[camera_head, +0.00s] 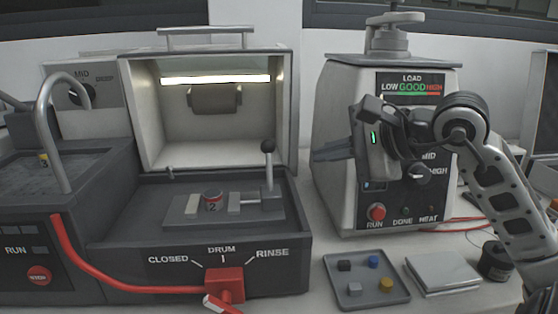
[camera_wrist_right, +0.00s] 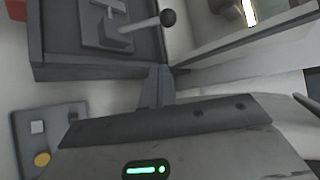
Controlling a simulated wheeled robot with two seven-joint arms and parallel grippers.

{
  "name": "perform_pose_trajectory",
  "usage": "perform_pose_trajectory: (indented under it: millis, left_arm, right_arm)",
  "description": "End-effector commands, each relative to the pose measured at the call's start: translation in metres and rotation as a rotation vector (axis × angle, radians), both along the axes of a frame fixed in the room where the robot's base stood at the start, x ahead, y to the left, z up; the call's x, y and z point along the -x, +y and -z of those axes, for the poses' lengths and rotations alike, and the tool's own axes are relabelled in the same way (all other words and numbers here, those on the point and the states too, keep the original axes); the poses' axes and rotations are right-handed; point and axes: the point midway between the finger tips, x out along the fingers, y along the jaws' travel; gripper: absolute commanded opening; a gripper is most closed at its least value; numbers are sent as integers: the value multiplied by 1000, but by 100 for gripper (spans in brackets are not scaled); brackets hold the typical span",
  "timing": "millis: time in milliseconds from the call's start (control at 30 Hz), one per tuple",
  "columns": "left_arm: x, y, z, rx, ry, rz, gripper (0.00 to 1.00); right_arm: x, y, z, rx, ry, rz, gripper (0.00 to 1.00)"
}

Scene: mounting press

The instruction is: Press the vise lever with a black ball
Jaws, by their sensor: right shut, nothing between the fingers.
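The vise lever (camera_head: 268,178) is a light metal rod topped by a black ball (camera_head: 268,146). It stands nearly upright at the right of the small vise (camera_head: 190,207), inside the open machine on the left. A round sample marked 2 (camera_head: 212,200) sits in the vise. The black ball also shows in the right wrist view (camera_wrist_right: 168,18), with the lever rod (camera_wrist_right: 140,25) beside it. My right gripper (camera_head: 318,155) is shut and empty, pointing left, to the right of the ball and apart from it. Its closed fingers (camera_wrist_right: 158,72) show in the wrist view. My left gripper is not in view.
The mounting press (camera_head: 340,195) with its LOAD gauge stands right behind my right gripper. The open machine's lit chamber (camera_head: 215,115) is behind the vise. A red handle (camera_head: 225,285) sits at the machine's front. A tray (camera_head: 367,297) with small coloured pieces lies front right.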

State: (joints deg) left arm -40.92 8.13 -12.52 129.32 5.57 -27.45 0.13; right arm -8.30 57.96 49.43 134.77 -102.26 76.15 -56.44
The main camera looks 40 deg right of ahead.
Motion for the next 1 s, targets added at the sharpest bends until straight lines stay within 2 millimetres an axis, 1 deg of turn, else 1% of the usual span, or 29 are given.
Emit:
perform_pose_trajectory:
  millis: [167, 500, 733, 800, 1000]
  left_arm:
    - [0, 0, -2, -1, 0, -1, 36]
    - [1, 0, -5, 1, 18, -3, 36]
    - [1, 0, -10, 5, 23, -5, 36]
    - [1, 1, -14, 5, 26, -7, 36]
    - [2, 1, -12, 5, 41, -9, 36]
  right_arm:
    - [-12, 3, 5, -3, 3, -1, 0]
    - [-63, 16, 30, -1, 3, -1, 0]
    - [-89, 23, 42, -3, 0, -1, 0]
    - [-79, 32, 33, -1, -1, -4, 0]
    - [-66, 43, 23, -3, 0, -2, 0]
